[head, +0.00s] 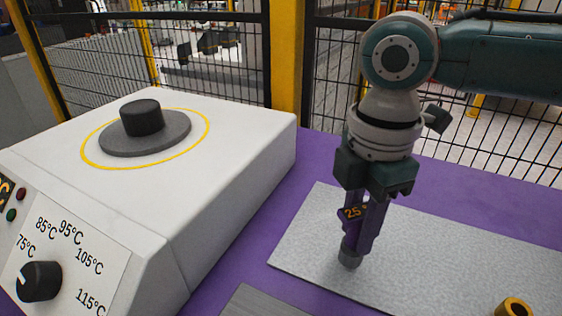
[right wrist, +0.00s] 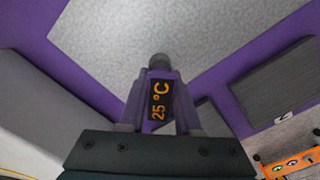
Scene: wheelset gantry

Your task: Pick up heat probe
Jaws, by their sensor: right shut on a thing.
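The heat probe (head: 350,213) is a small purple device with a dark display reading 25 °C in orange and a grey rounded tip. My right gripper (head: 364,235) points down and is shut on the heat probe. The probe's tip is over the light grey plate (head: 440,250); I cannot tell whether it touches the plate. In the right wrist view the probe (right wrist: 159,95) sits between the fingers with its display facing the camera. My left gripper is in neither view.
A white heater box (head: 225,170) with a temperature dial (head: 39,282) stands at the left, bearing a grey disc and black cylinder (head: 141,118). A brass-coloured ring (head: 515,307) lies at the lower right. Black mesh fencing with yellow posts (head: 288,60) stands behind the purple table (head: 318,160).

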